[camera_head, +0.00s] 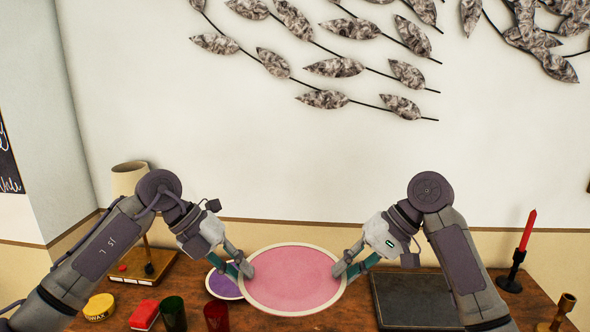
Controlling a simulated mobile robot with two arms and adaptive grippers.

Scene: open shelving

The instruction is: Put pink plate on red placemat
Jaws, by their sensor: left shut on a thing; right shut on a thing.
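The pink plate (292,280) with a pale rim is in the lower middle of the head view, face toward the camera. My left gripper (241,265) is shut on its left edge. My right gripper (345,265) is shut on its right edge. I cannot tell whether the plate is clear of the wooden surface. No red placemat can be made out.
A purple plate (223,284) lies partly behind the pink plate on the wooden surface (282,323). At left are a lamp (129,178), a yellow tin (99,307), a red block (144,314) and dark cups (173,313). At right are a dark board (413,300) and a red candle (527,231).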

